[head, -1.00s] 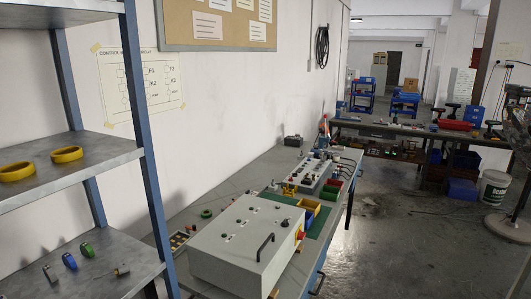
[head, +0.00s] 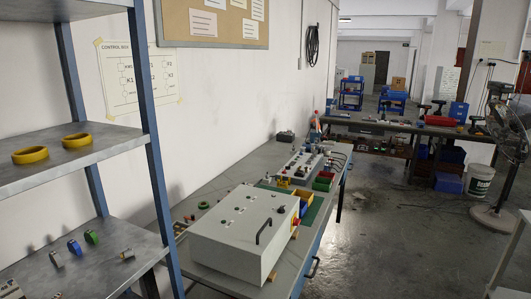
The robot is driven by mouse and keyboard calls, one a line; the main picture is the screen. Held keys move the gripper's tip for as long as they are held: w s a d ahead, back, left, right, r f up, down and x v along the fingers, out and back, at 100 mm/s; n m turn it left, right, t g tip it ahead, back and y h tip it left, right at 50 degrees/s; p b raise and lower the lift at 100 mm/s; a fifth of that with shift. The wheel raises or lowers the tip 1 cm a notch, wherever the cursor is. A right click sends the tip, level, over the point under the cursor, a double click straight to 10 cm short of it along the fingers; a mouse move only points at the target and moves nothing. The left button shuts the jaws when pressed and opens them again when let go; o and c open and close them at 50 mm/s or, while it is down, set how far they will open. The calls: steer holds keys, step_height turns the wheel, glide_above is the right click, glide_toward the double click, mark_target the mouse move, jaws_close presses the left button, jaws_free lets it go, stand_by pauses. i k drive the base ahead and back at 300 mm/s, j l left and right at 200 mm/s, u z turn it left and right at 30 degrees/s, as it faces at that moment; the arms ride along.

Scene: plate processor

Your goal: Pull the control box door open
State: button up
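The control box (head: 240,228) is a light grey metal box on the workbench along the left wall. Its door is the sloping top face, with a black bar handle (head: 263,231) near the right side and several small knobs and indicators. The door looks shut. A red and yellow switch (head: 295,220) sits on the box's right side. My gripper is not in view, and nothing touches the handle.
A metal shelf (head: 80,150) with blue posts, holding yellow rings (head: 30,155) and small parts, stands at the left. Coloured bins (head: 302,203) and a second panel lie behind the box. Open floor (head: 400,240) lies right of the bench; a fan (head: 505,125) stands far right.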

mark_target(247, 220)
steer(key=l+u, duration=0.1)
steer(key=i+j+z, duration=0.15)
steer(key=i, duration=0.35)
steer(key=i+j+z, duration=0.1)
steer(key=i+j, duration=0.2)
steer(key=i, duration=0.2)
